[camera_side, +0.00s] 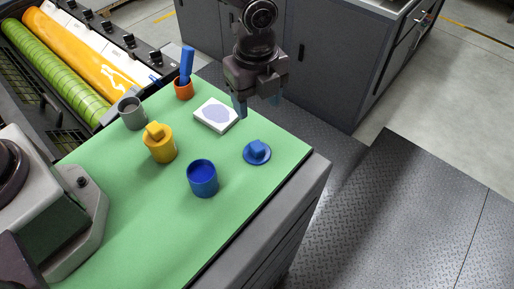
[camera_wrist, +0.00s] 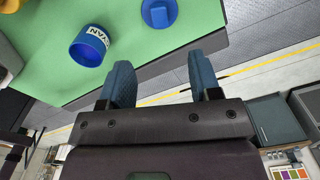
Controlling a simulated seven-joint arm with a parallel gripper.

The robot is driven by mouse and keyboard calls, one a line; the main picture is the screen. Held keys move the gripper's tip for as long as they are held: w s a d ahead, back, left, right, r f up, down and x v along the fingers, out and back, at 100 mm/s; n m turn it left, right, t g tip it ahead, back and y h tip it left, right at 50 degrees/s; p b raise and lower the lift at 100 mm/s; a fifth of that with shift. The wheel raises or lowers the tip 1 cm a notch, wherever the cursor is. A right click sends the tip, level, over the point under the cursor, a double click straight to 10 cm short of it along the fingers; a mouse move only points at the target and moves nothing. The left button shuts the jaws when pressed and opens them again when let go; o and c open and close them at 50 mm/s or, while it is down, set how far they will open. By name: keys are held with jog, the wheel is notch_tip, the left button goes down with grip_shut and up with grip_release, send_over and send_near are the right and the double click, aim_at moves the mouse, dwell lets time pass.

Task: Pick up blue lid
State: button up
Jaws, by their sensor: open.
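The blue lid (camera_side: 257,152) lies flat on the green table top near its right edge, with its square knob up. It also shows at the top of the wrist view (camera_wrist: 158,12). A blue open cup (camera_side: 202,178) stands to its lower left; the wrist view shows a white label with dark letters on this cup (camera_wrist: 90,46). My gripper (camera_side: 257,108) is open and empty, with its blue fingers pointing down. It hangs above the far right edge of the table, apart from the lid. In the wrist view its fingers (camera_wrist: 160,84) are spread with nothing between them.
A yellow cup with a lid (camera_side: 160,143), a grey cup (camera_side: 132,113) and an orange cup (camera_side: 184,88) holding a blue tool (camera_side: 187,64) stand on the left part of the green table top (camera_side: 130,205). A white block with a lilac patch (camera_side: 216,115) lies left of my gripper.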

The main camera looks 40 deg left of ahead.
send_over(257, 146)
jog(key=f, duration=0.7)
jog(key=shift+w+a+f, duration=0.15)
jog(key=shift+a, duration=0.05)
jog(key=shift+d+f, duration=0.2)
jog(key=shift+f, duration=2.6)
jog(key=c, duration=1)
